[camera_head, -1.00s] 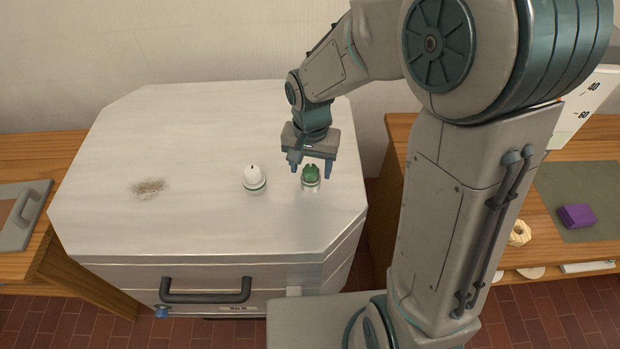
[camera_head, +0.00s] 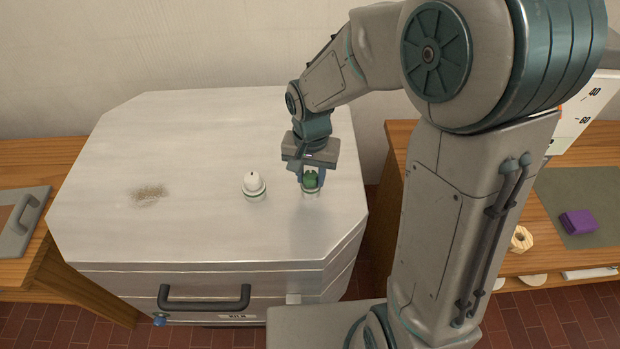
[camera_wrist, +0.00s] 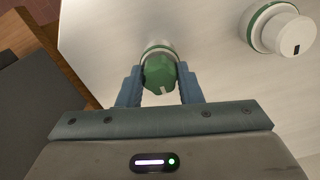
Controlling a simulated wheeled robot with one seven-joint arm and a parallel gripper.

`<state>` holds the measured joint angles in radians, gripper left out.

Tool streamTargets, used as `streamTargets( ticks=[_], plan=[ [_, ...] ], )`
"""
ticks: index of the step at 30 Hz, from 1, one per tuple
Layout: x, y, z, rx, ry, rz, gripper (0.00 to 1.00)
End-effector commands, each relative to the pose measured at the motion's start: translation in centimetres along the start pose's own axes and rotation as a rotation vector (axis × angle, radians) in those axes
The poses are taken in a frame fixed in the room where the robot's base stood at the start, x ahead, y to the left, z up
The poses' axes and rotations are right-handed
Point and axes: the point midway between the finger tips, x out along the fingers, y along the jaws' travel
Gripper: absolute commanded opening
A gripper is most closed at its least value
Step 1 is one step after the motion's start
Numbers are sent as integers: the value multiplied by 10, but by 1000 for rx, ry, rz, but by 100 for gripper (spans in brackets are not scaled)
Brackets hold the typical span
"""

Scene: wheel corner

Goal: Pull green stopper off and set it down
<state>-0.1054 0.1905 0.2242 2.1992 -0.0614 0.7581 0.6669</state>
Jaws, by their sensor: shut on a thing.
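The green stopper (camera_head: 310,180) sits on a small white holder (camera_head: 310,192) near the right side of the pale cabinet top. It also shows in the wrist view (camera_wrist: 159,74), with the rim of the holder (camera_wrist: 158,47) just beyond it. My gripper (camera_head: 311,182) points down over the stopper and is shut on it, one finger on each side. The fingers also show in the wrist view (camera_wrist: 160,86). The stopper looks upright, and I see no gap between it and the holder.
A white knob-like piece with a green ring (camera_head: 254,186) stands left of the stopper. A brownish speckled patch (camera_head: 148,194) lies further left. The cabinet top (camera_head: 200,230) is otherwise clear. A wooden bench at right holds a purple block (camera_head: 578,222) and a ring-shaped piece (camera_head: 521,239).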

Motion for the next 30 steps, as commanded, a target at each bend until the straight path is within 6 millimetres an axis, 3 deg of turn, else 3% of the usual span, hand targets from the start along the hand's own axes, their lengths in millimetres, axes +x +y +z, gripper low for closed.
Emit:
streamTargets(
  ticks=[30],
  plan=[
    [-31, 0, 0, 0, 1, -1, 0]
  ],
)
